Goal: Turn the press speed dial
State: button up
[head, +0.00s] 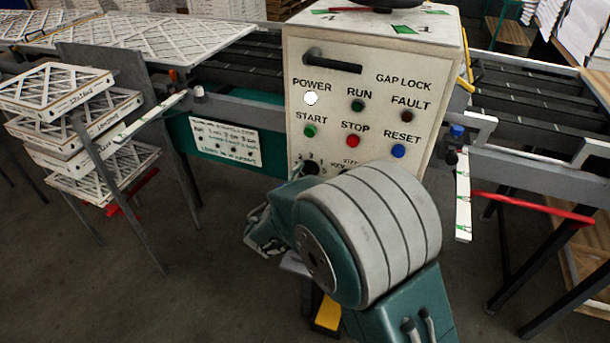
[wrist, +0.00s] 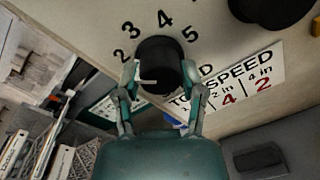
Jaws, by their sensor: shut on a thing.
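The press speed dial (wrist: 160,60) is a black round knob with a pale pointer line, in the upper middle of the wrist view. The numbers 2 to 5 show around it on the panel. My gripper (wrist: 162,88) has one finger on each side of the dial and is shut on it. A sign with the word SPEED (wrist: 245,72) lies to the right of the dial. In the head view the control box (head: 378,70) stands in the middle, and my arm covers its lower part. The dial is mostly hidden there, and my gripper (head: 268,232) shows only in part.
Above the dial area are the START (head: 310,131), STOP (head: 354,141) and RESET (head: 398,151) buttons. A second black knob (wrist: 272,8) is at the top right of the wrist view. Boxed filters (head: 65,100) are stacked at left. A red bar (head: 530,207) sticks out at right.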

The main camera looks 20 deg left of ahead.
jog(key=o, duration=1.1)
jog(key=shift+a, duration=0.1)
jog(key=shift+o, duration=0.2)
jog(key=s+a, duration=0.1)
jog(key=s, duration=1)
jog(key=shift+s+a, duration=0.2)
jog(key=shift+s, duration=0.15)
jog(key=shift+r, duration=0.1)
